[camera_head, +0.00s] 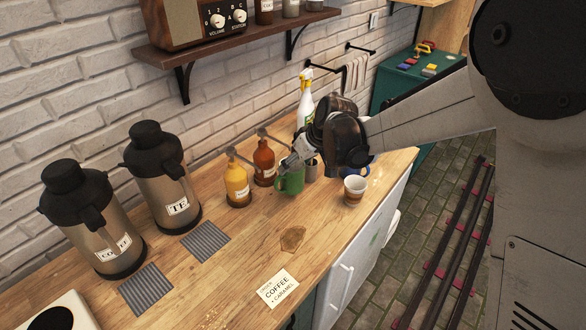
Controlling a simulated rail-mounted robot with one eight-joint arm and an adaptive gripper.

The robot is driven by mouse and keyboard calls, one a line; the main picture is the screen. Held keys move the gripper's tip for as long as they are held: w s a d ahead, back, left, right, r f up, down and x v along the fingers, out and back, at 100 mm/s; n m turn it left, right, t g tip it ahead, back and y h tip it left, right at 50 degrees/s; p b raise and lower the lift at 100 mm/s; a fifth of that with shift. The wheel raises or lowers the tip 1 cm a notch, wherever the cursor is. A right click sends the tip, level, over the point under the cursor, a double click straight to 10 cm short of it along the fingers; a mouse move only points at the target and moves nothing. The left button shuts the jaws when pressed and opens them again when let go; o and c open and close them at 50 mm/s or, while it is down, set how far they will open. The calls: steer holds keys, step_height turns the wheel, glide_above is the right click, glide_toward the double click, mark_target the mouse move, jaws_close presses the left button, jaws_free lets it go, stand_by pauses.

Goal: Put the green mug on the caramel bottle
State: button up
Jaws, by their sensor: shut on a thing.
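The green mug (290,181) is near the back middle of the wooden counter. My gripper (291,164) is at its rim, reaching in from the right, and is shut on it. I cannot tell whether the mug touches the counter or is slightly lifted. A yellow pump bottle (238,183) stands upright just left of the mug. A brown-red pump bottle (264,161) stands behind, between the two. Their labels are too small to read, so I cannot tell which is the caramel bottle. My arm hides part of the area behind the mug.
A striped cup (354,190) stands right of the mug near the counter edge. Two flasks (165,178) (92,220) stand at left with grey mats before them. A spill (292,238) and an order card (278,289) lie in front. A spray bottle (306,100) stands behind.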

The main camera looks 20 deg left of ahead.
steer(key=shift+w+a, duration=0.2)
steer(key=shift+a, duration=0.25)
steer(key=shift+f+p, duration=0.4)
steer(key=shift+f, duration=1.35)
steer(key=shift+f, duration=0.2)
steer(key=o, duration=1.9)
steer(key=shift+r, duration=0.1)
steer(key=shift+r, duration=0.15)
steer(key=b+v, duration=0.1)
steer(key=v, duration=1.1)
